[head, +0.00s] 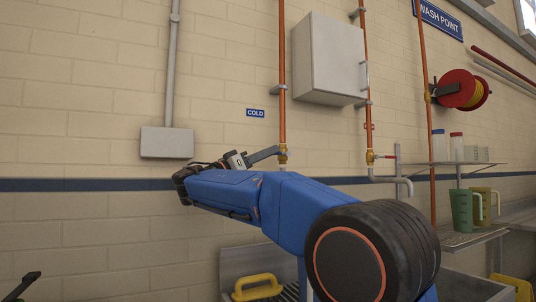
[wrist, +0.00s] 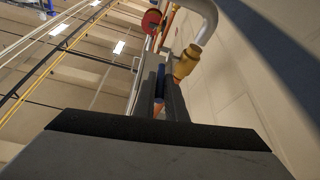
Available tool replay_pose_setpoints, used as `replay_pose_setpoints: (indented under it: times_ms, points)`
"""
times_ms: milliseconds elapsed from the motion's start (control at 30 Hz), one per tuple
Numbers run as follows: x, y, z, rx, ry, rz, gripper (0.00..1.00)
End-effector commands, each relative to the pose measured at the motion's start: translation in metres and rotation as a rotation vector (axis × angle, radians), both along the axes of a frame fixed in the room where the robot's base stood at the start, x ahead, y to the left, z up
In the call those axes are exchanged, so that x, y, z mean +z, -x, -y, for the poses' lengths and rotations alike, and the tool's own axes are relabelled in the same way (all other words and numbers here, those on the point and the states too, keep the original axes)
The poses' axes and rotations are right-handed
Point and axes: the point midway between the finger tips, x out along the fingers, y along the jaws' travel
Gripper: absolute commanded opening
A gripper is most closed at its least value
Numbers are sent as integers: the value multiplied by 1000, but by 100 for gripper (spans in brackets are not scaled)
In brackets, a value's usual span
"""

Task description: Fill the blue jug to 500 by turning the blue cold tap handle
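My gripper (head: 264,155) reaches the brass cold tap (head: 283,155) on the copper pipe under the COLD sign (head: 255,113). The brass body also shows in the wrist view (wrist: 186,63), just right of the fingers. There, a narrow blue strip, which looks like the blue cold tap handle (wrist: 160,76), lies between the two dark fingertips. The fingers are close together and appear shut on it. In the head view the handle is too small to make out. I see no blue jug and no water; my blue arm covers much of the area below the tap.
A second tap (head: 370,157) sits on the pipe to the right. A green jug (head: 462,210) stands on the right shelf. A yellow handle (head: 257,287) shows low at the basin. A grey cabinet (head: 328,60) hangs above. The wall at left is mostly clear.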

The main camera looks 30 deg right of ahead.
Motion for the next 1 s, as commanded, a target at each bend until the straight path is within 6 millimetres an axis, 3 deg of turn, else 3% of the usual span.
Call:
replay_pose_setpoints:
  times_ms: [300, 1000]
  points:
    - [3, 0, 0, 0, -21, 2, 0]
    - [31, 0, 6, -1, -385, 3, 0]
